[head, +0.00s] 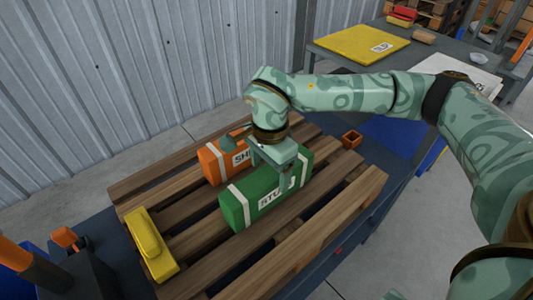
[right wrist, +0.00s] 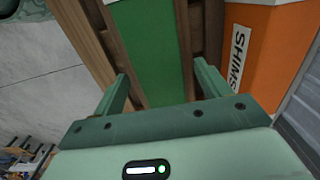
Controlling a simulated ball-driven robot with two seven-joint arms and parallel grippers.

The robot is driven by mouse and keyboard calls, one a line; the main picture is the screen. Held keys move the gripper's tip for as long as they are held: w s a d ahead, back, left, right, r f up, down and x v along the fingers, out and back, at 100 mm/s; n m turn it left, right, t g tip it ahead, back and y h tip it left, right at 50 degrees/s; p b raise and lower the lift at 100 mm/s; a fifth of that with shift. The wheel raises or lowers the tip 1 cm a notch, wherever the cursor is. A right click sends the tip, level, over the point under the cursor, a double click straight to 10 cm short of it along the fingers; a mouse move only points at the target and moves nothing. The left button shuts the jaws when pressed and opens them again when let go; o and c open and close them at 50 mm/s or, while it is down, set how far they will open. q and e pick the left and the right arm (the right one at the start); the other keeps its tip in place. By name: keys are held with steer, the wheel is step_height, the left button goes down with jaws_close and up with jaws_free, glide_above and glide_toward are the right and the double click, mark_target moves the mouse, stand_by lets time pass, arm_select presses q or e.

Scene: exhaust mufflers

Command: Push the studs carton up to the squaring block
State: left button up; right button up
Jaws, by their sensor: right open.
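The green studs carton (head: 253,205), with white bands and a partly covered label, lies on a wooden pallet (head: 320,235). A yellow block (head: 150,245), seemingly the squaring block, lies at the pallet's left end. Bare slats separate it from the carton. My right gripper (head: 282,180) is over the carton's right part, one finger in front of its label. In the right wrist view my open fingers (right wrist: 163,85) have the carton's green surface (right wrist: 150,45) between them; I cannot tell whether they touch it. My left gripper is not in view.
An orange shims carton (head: 210,162) stands just behind the green one and also shows in the right wrist view (right wrist: 268,50). A small orange-brown open box (head: 351,139) sits beyond the pallet's right end. A dark holder with orange-topped items (head: 70,270) stands at lower left.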

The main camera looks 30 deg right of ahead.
step_height(320, 180, down, 3)
steer(key=shift+r+b, duration=0.1)
steer(key=shift+b, duration=0.35)
steer(key=shift+f, duration=0.5)
steer(key=c, duration=1.2)
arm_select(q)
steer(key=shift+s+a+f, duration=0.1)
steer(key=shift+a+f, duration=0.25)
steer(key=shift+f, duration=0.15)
arm_select(e)
steer(key=shift+c, duration=0.2)
